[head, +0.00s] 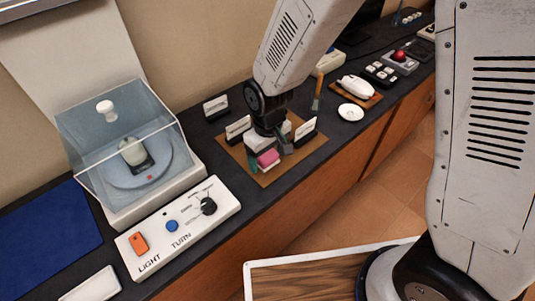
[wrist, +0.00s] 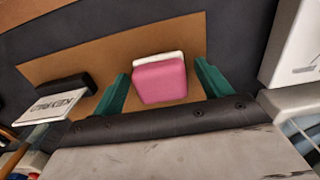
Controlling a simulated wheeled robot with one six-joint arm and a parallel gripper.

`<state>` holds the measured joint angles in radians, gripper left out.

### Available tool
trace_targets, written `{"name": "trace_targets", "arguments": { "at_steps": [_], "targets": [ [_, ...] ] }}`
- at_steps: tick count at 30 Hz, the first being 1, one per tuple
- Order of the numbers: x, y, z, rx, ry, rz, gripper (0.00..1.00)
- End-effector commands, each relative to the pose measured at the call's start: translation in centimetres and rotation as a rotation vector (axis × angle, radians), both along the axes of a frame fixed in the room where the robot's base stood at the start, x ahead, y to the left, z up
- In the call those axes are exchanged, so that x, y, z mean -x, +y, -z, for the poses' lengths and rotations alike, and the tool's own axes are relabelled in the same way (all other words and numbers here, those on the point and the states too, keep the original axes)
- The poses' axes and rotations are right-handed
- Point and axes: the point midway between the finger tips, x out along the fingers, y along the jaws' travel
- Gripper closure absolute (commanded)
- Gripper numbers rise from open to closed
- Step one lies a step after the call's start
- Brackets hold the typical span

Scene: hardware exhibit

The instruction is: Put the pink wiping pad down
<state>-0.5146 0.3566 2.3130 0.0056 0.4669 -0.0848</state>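The pink wiping pad (head: 268,157) is a small pink block with a white layer. It is at the brown mat (head: 265,181) on the dark counter. In the wrist view the pink pad (wrist: 160,80) lies between the two green fingers of my gripper (wrist: 163,70). A gap shows between the pad and the right finger; the left finger is very close to the pad's side. The fingers look open around it. In the head view my gripper (head: 267,150) is low over the mat, and its body hides part of the mat. Whether the pad's underside touches the mat is hard to tell.
Small label cards stand around the mat, one reading KEYPAD or similar (wrist: 55,105). A clear-lidded case (head: 130,145) and a control panel (head: 180,225) are to the left. A white dish (head: 351,112) and a wooden tray (head: 356,92) are to the right.

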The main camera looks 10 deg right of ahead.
Motion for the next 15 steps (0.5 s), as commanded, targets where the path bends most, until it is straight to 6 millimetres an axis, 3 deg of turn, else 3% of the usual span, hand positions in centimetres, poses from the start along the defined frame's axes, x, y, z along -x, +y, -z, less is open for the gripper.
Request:
{"name": "trace_targets", "arguments": {
  "at_steps": [7, 15],
  "targets": [
    [-0.1, 0.0, -1.4, -0.002, -0.002, 0.000, 0.23],
    [-0.1, 0.0, -7.0, -0.003, -0.006, 0.000, 0.23]
  ]
}}
